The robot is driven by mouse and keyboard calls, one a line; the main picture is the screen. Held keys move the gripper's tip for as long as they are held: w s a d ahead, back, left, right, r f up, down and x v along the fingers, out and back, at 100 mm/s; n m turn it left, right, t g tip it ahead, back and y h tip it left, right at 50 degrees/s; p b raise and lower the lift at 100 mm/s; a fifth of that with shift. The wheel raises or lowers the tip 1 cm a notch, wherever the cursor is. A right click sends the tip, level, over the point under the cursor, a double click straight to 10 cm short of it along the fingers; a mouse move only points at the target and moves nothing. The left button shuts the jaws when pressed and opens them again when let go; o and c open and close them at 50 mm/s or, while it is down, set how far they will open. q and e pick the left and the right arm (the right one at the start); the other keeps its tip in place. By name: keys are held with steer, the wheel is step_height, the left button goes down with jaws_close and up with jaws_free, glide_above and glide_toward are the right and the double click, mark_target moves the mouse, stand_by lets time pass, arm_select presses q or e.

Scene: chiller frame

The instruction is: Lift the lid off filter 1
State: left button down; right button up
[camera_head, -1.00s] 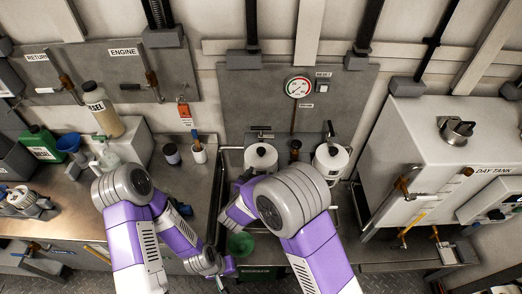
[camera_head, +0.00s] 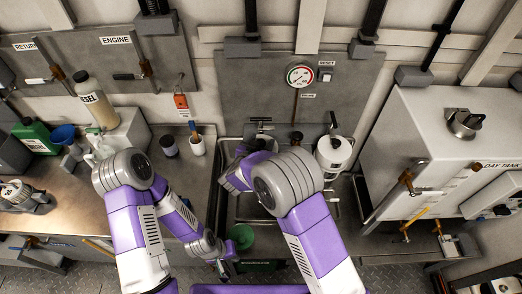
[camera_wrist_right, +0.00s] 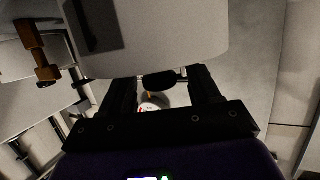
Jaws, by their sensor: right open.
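Two white filter canisters stand in the sink-like tray below the gauge panel. The right canister (camera_head: 333,157) is upright with its lid and handle on. The left one, which I take for filter 1, is mostly hidden behind my right arm in the head view; a dark handle (camera_head: 261,124) shows above the arm. In the right wrist view, my right gripper (camera_wrist_right: 162,82) has its fingers apart, with a dark rounded piece (camera_wrist_right: 158,81) between or beyond them and a large pale surface above. Contact cannot be told. My left gripper (camera_head: 226,268) hangs low by the green funnel (camera_head: 241,236); its fingers are unclear.
A day tank (camera_head: 440,150) stands at the right. The bench (camera_head: 75,205) at the left holds a diesel bottle (camera_head: 95,103), a green jug (camera_head: 36,138) and cups. A gauge (camera_head: 299,76) is on the back panel, with pipes above.

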steer(key=c, duration=1.1)
jaws_close()
steer(key=shift+r, duration=0.1)
